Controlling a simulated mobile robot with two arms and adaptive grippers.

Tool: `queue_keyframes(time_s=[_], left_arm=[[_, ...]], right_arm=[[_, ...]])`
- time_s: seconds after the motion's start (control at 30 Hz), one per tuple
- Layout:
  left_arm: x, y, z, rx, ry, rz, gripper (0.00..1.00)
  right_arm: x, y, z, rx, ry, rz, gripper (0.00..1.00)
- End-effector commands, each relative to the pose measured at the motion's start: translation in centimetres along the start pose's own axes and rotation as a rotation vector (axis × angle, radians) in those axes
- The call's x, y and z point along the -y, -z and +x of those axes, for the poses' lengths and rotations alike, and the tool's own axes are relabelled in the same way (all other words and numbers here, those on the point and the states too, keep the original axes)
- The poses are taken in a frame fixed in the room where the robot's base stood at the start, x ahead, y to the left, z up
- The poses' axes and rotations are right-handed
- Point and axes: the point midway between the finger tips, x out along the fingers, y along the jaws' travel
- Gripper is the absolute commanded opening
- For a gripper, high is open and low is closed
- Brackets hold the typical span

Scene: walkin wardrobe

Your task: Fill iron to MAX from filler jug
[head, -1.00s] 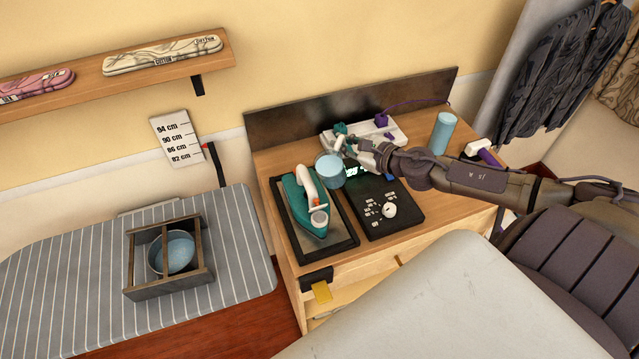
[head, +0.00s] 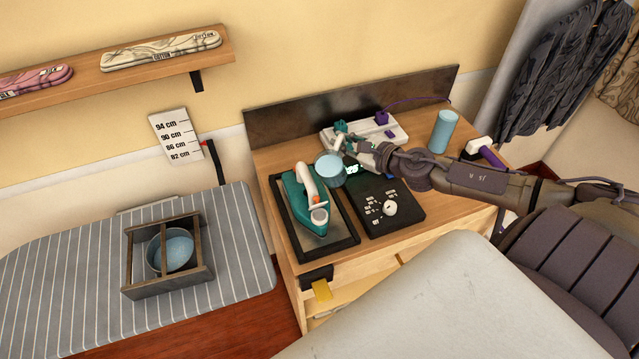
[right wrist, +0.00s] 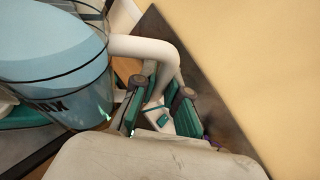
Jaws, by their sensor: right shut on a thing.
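The filler jug (head: 331,170) is light blue with a white handle and hangs beside and above the iron's back end. In the right wrist view the jug (right wrist: 62,60) shows a dark line and part of the word MAX. My right gripper (head: 345,147) is shut on the jug's white handle; its teal-padded fingers (right wrist: 158,100) show on either side of it. The teal iron (head: 299,207), with a white handle and an orange detail, rests on a black-framed tray (head: 347,247). The water level in the iron cannot be made out. My left gripper is not in view.
A black panel with a white knob (head: 390,208) is right of the tray. A white board with teal and purple parts (head: 396,133), a blue cylinder (head: 443,130) and a white-and-purple object (head: 481,146) stand behind. A wooden caddy (head: 196,278) sits on the striped ironing board (head: 60,290).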

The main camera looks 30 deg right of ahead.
Motion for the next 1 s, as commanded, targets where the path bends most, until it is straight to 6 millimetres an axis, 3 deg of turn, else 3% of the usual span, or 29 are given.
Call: queue_keyframes(time_s=[1.0], left_arm=[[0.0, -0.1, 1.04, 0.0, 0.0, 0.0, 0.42]], right_arm=[[-0.3, -0.12, -0.08, 0.02, 0.038, -0.088, 0.0]])
